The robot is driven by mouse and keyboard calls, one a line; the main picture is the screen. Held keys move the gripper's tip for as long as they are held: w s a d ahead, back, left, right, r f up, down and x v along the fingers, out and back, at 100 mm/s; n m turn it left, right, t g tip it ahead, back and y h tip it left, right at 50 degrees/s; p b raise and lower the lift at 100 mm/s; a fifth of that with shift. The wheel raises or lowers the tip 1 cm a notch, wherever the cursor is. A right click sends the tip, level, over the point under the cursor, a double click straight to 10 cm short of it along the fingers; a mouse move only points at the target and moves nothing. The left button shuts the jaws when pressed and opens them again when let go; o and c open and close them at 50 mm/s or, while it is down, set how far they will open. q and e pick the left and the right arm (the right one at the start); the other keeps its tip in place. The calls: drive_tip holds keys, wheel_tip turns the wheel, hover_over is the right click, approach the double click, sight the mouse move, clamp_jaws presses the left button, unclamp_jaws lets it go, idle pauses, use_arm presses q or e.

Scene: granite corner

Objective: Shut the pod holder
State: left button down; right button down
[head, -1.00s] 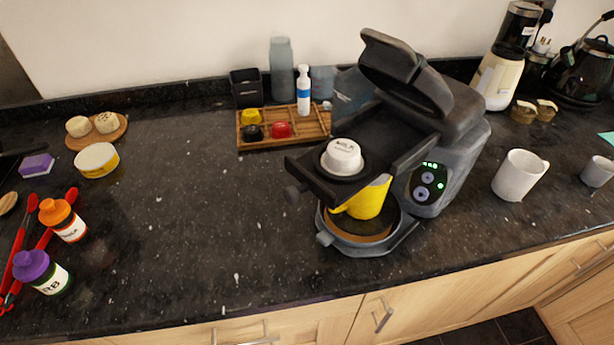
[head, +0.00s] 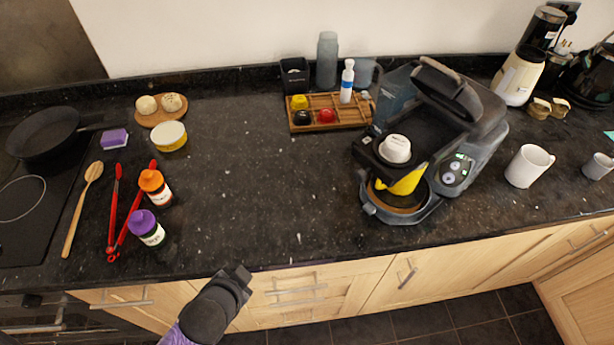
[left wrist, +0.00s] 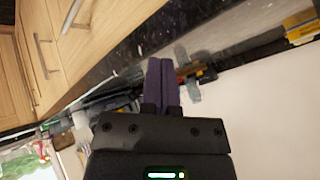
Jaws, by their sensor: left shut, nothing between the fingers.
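The dark coffee machine (head: 488,140) stands at the right of the counter with its lid (head: 447,92) raised. Its dark pod holder (head: 368,152) sticks out toward the left, with a white pod (head: 395,148) sitting in it. A yellow cup (head: 408,182) stands below the holder on the drip tray. My left gripper (head: 240,274) is in front of the counter's front edge, left of and well apart from the machine. In the left wrist view its fingers (left wrist: 162,82) are together and empty. My right gripper is not in view.
A wooden pod tray (head: 331,126) stands behind and left of the machine. An orange-capped bottle (head: 155,188), a purple-capped bottle (head: 146,228) and red tongs (head: 113,205) are at the left. The counter between bottles and machine is clear. A white mug (head: 528,166) stands right of the machine.

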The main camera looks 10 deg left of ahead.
use_arm(q)
drive_tip(key=w+d+r+m+t+h+p, duration=0.1)
drive_tip(key=w+d+r+m+t+h, duration=0.1)
drive_tip(key=w+r+m+t, duration=0.45)
drive_tip(key=m+g+h+p, duration=0.1)
drive_tip(key=m+h+p, duration=0.1)
drive_tip(key=m+h, duration=0.95)
approach(358, 179)
drive_tip(key=shift+m+y, duration=0.65)
drive_tip(key=shift+m, duration=0.05)
drive_tip(key=x, duration=0.5)
drive_tip(key=p+x, duration=0.1)
drive_tip(key=x, duration=0.1)
drive_tip(key=shift+d+r, duration=0.3)
drive_tip(key=shift+r, duration=0.1)
